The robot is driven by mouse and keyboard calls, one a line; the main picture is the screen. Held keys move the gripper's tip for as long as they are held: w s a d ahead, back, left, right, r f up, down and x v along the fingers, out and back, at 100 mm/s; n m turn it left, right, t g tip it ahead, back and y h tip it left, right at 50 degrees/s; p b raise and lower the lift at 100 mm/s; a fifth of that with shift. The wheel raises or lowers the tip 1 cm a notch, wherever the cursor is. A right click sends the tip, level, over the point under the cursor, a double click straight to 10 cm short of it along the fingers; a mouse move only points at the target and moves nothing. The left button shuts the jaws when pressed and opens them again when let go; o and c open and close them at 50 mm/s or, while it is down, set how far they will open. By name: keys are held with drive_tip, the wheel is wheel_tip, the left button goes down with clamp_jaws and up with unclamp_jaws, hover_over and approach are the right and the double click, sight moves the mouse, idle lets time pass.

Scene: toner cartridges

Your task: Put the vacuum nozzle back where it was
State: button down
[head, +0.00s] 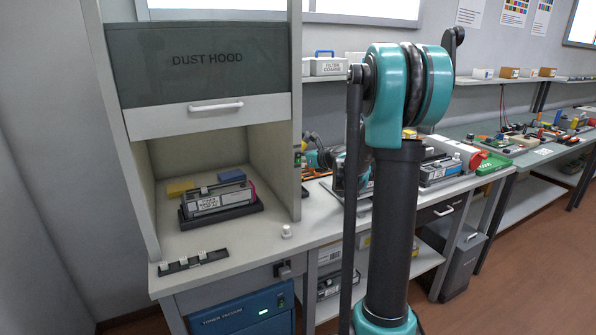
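I cannot make out the vacuum nozzle for certain. A blue toner vacuum (243,311) with a green light stands under the bench at the bottom. A small dark bracket-like piece (284,270) is on the bench front above it; I cannot tell whether it holds anything. My teal and black arm fills the middle of the view. A teal and dark part (322,157) shows behind it, right of the hood, and seems to be the far end of my arm. My gripper's fingers cannot be made out there, and the arm hides much of that area.
The dust hood (208,60) has its sash raised; a labelled cartridge on a dark stand (218,205), a yellow block (180,188) and a blue block (231,176) are inside. A strip with white pegs (193,262) and a white knob (286,231) are on the bench front.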

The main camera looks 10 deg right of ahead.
drive_tip(key=shift+f, duration=2.45)
drive_tip(key=shift+f, duration=0.1)
drive_tip(key=c, duration=1.3)
unclamp_jaws()
drive_tip(key=shift+o, duration=0.2)
drive_tip(key=shift+s+d, duration=0.1)
drive_tip(key=v, duration=1.2)
